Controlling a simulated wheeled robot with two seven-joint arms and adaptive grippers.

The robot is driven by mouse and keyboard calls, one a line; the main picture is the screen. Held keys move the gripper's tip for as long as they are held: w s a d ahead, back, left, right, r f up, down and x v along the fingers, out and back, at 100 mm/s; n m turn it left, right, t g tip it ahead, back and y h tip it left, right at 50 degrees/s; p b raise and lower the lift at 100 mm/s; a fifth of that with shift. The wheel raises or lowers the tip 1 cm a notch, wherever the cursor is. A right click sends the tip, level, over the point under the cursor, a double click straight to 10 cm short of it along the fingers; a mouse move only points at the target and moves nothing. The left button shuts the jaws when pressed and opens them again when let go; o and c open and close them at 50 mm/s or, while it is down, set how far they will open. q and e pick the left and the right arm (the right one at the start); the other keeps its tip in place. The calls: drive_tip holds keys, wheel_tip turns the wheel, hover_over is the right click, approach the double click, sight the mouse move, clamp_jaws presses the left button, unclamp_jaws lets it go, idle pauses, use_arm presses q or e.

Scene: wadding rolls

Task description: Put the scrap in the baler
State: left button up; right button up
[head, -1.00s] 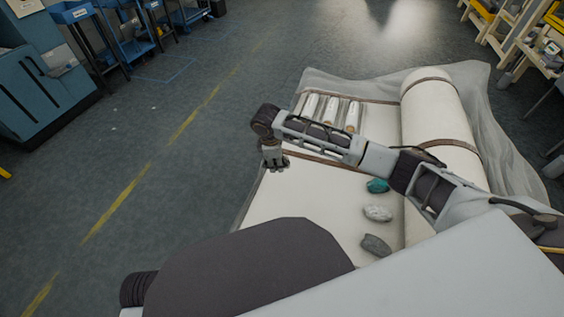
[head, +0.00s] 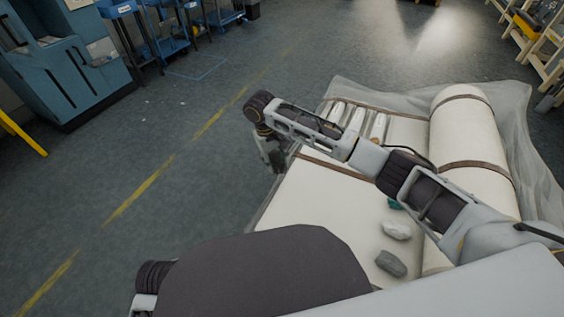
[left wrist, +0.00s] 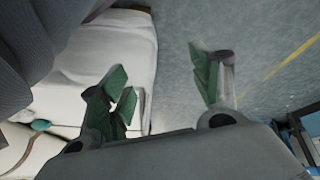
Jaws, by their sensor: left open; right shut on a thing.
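My right gripper (head: 275,160) is in the head view, pointing down beside the left edge of the white wadding sheet (head: 330,195). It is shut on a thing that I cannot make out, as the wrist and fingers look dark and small. A blue-grey cabinet-like machine (head: 70,70), possibly the baler, stands far away at the upper left. My left gripper (left wrist: 165,80) is open and empty in the left wrist view, above a white surface and the grey floor. It is not seen in the head view.
A thick white roll (head: 462,130) with brown straps lies on the sheet's right. A white lump (head: 397,230), a grey lump (head: 391,263) and a partly hidden teal lump lie on the sheet. Blue carts (head: 165,40) stand at the back. The floor (head: 160,140) left of the sheet is clear.

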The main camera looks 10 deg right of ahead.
drive_tip(key=shift+a+r+m+g, duration=0.15)
drive_tip(key=shift+a+r+m, duration=0.45)
drive_tip(key=shift+m, duration=0.3)
drive_tip(key=shift+a+r+m+g, duration=0.15)
drive_tip(key=shift+a+r+m, duration=0.2)
drive_tip(key=shift+a+m, duration=0.45)
drive_tip(key=shift+d, duration=0.15)
